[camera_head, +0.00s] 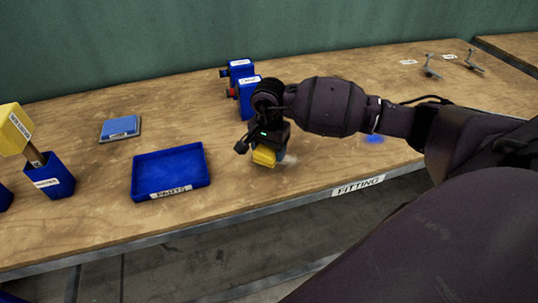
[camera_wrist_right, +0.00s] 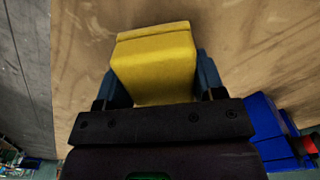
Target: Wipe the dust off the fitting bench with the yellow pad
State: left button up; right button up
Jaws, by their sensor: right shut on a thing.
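My right gripper (camera_head: 268,148) is shut on the yellow pad (camera_head: 264,157) over the fitting bench (camera_head: 240,218), near its front edge. In the right wrist view the pad (camera_wrist_right: 155,62) sits between the two fingers, with bare wood beyond it. The pad is at or just above the bench top; I cannot tell if it touches. A small pale patch (camera_head: 291,160), perhaps dust, shows just right of the pad. My left gripper is not in view.
A blue parts tray (camera_head: 170,172) stands left of the pad. Two blue presses (camera_head: 247,97) stand behind my gripper. A blue pad on a grey plate (camera_head: 120,127) and a blue holder (camera_head: 50,179) are farther left. Metal fittings (camera_head: 431,69) lie far right.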

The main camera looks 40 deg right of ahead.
jog(key=shift+r+p, duration=0.8)
jog(key=shift+r, duration=1.65)
jog(key=shift+w+a, duration=0.1)
